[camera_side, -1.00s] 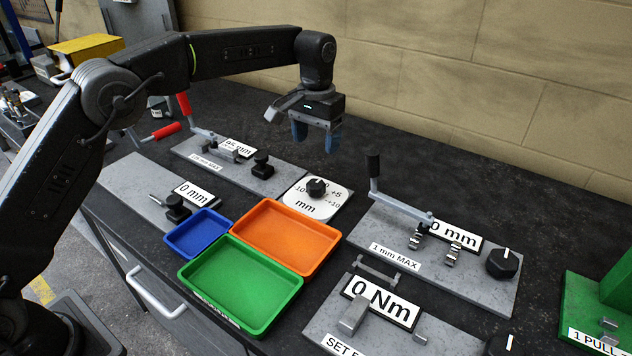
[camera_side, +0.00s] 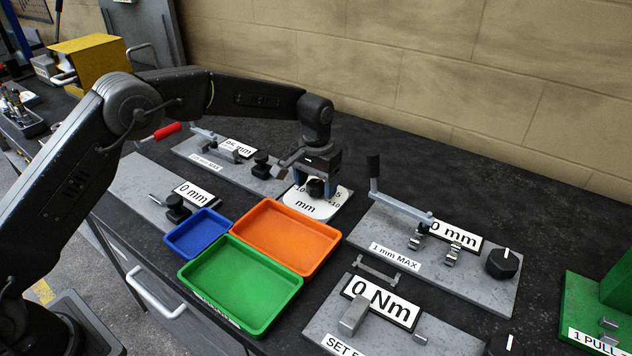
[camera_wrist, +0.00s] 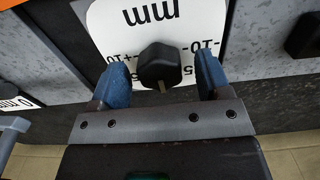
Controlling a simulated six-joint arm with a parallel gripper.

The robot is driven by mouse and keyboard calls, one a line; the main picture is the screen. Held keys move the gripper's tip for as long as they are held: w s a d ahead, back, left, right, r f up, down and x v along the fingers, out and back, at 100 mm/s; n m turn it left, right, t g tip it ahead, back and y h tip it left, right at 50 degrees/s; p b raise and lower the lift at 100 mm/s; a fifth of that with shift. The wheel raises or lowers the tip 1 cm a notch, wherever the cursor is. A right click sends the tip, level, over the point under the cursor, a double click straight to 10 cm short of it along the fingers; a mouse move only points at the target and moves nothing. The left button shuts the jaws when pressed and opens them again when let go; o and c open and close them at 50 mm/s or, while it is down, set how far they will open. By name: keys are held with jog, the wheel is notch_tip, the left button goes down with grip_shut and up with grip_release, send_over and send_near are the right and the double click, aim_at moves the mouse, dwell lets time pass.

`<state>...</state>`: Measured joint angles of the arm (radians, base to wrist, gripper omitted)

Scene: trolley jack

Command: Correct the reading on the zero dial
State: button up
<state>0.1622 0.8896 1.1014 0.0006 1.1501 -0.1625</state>
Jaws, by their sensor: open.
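The zero dial is a white rounded plate (camera_side: 309,207) marked "mm" with numbers around a black knob (camera_side: 316,187), on the grey panel behind the orange tray. In the wrist view the knob (camera_wrist: 160,66) sits between my gripper's two blue fingers (camera_wrist: 168,78), with a gap on each side. A pale pointer line shows on the knob's near side. My gripper (camera_side: 316,190) is open, pointing down over the dial, and hides part of its scale in the side view. In the wrist view the fingers cover some of the numbers.
Orange (camera_side: 330,238), green (camera_side: 292,318) and blue (camera_side: 228,231) trays stand in front of the dial. A panel labelled "1 mm MAX" (camera_side: 394,257) with a crank handle (camera_side: 374,178) is to the right. Bare black bench lies behind the dial.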

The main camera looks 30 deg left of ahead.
jog(key=c, duration=0.9)
jog(key=m, duration=0.4)
jog(key=shift+m, duration=2.3)
jog(key=o, duration=0.9)
